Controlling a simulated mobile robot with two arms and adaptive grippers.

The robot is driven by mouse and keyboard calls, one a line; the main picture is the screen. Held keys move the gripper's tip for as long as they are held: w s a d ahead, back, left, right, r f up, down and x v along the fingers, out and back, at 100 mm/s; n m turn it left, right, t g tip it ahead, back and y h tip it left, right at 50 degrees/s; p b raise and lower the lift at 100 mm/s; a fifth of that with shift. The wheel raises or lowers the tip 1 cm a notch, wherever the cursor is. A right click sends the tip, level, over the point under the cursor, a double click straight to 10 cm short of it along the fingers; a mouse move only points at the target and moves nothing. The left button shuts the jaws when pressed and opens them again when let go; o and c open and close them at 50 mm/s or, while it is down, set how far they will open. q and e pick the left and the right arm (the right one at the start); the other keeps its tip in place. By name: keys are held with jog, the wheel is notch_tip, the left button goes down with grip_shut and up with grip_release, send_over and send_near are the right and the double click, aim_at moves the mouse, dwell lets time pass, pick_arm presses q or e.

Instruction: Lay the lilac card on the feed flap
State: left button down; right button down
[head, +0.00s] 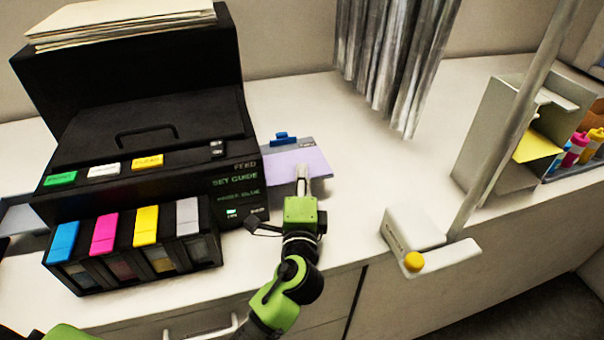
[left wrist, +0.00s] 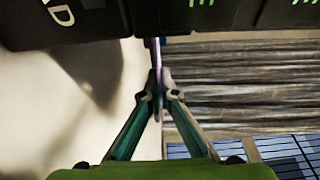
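The lilac card (head: 308,161) is at the right side of the black printer, in front of and partly over the grey feed flap (head: 305,144). A blue guide (head: 284,138) sits on the flap. My left gripper (head: 302,174) is shut on the card's near edge. In the left wrist view the card (left wrist: 156,55) shows edge-on as a thin pale strip between the closed fingertips (left wrist: 157,92). The card covers much of the flap, and I cannot tell whether it touches it. My right gripper is not in view.
The black printer (head: 150,115) has coloured buttons and several ink tanks (head: 135,245) in front. Grey hanging strips (head: 390,60) are behind. A white stand with a yellow knob (head: 414,261) and a pole is at right. Counter between flap and stand is clear.

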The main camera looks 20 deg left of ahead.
pick_arm(q)
jog(key=c, duration=2.2)
grip_release()
jog(key=v, duration=1.2)
jog(key=shift+s, duration=0.1)
